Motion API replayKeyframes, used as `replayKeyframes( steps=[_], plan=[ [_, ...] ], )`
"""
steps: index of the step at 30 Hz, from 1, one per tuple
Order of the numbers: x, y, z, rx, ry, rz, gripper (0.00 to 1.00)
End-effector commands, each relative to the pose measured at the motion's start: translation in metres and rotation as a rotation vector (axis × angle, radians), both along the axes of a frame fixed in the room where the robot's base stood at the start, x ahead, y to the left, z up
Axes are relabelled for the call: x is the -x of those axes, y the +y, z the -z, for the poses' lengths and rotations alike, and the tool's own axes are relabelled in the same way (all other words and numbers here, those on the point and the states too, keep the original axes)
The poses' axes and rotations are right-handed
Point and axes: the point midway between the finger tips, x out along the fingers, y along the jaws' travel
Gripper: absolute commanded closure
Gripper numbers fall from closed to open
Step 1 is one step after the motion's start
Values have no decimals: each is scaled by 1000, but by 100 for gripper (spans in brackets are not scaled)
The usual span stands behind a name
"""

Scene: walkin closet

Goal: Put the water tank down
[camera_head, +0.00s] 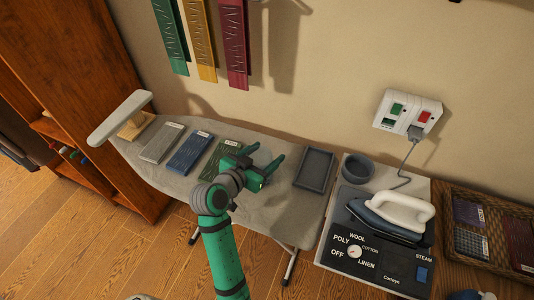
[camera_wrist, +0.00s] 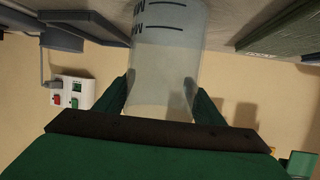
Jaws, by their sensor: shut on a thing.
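The water tank (camera_wrist: 165,50) is a clear, pale cylinder with dark level lines and lettering. It fills the upper middle of the wrist view, between the two green fingers of my gripper (camera_wrist: 162,98). In the head view my gripper (camera_head: 264,160) is over the right half of the grey ironing board (camera_head: 262,215), shut on the tank. The tank is faint there and mostly lost against the board and fingers. I cannot tell whether its base touches the board.
Folded grey, blue and green cloths (camera_head: 190,151) lie left of my gripper. A dark shallow tray (camera_head: 314,170) lies to its right. Farther right are a round grey cup (camera_head: 357,168), an iron (camera_head: 395,213) on a control panel, and a wicker basket (camera_head: 485,205). A wall socket (camera_head: 407,113) is behind.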

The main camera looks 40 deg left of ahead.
Motion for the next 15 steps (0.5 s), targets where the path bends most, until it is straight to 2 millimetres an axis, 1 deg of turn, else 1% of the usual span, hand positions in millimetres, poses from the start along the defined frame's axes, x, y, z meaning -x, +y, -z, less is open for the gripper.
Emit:
replayKeyframes(
  steps=[11, 12, 14, 15],
  plan=[
    [2, 3, 5, 0, 0, -5, 62],
    [1, 2, 5, 0, 0, -4, 33],
    [1, 2, 5, 0, 0, -4, 19],
    [1, 2, 5, -1, 0, -3, 19]
  ],
)
